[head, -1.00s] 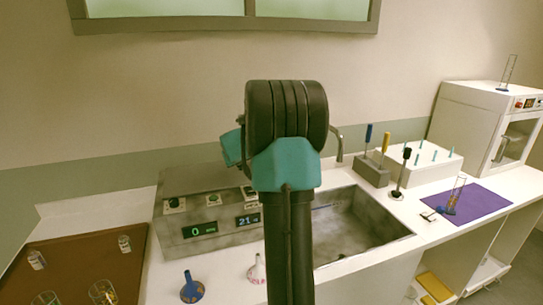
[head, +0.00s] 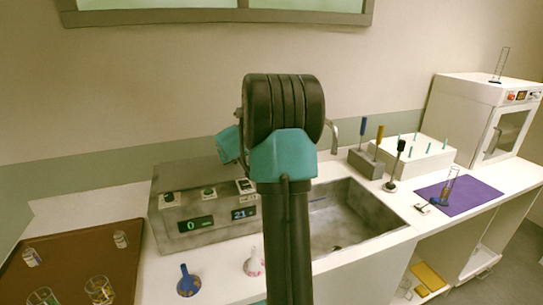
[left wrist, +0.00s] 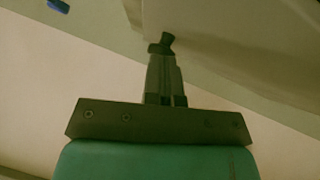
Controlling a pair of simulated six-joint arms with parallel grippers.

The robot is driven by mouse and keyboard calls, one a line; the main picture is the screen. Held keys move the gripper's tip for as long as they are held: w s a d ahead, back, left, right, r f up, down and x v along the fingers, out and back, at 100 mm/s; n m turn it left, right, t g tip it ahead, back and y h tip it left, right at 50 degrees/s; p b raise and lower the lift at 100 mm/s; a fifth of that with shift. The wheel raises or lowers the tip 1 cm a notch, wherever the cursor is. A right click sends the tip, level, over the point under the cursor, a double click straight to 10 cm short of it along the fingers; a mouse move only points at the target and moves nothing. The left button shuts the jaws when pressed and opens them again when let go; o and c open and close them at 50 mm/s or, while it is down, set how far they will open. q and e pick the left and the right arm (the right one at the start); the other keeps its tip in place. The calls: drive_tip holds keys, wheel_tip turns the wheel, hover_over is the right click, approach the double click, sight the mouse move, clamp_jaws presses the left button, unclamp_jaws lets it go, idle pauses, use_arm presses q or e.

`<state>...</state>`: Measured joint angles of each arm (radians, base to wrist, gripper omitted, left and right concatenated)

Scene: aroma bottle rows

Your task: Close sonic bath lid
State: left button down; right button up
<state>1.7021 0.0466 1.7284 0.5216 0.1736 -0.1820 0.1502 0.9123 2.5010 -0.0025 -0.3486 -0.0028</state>
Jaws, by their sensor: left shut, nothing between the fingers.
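The sonic bath (head: 212,226) is a grey box with two lit displays and several controls, left of centre on the counter in the head view. Its flat grey top (head: 185,174) shows behind the controls; my arm covers its right part, and I cannot tell the lid's exact angle. My left gripper (left wrist: 163,44) shows in the left wrist view, fingers shut and empty, tips close to a pale surface edge; I cannot tell whether they touch it. In the head view, the gripper is hidden behind my arm. My right gripper is not seen.
A sink (head: 350,215) lies right of the bath. A blue funnel (head: 188,282) and a white funnel (head: 254,266) stand in front. A brown tray (head: 85,255) with glassware is at left. A tool block (head: 367,163), purple mat (head: 460,196) and white oven (head: 470,110) stand at right.

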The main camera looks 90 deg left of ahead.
use_arm(q)
drive_tip(key=r, duration=0.4)
drive_tip(key=shift+d+r, duration=0.15)
drive_tip(key=shift+d, duration=0.1)
drive_tip(key=w+v, duration=0.1)
drive_tip(key=v, duration=0.8)
drive_tip(key=shift+w+r, duration=0.2)
drive_tip(key=shift+r, duration=0.1)
drive_tip(key=shift+w+f, duration=0.1)
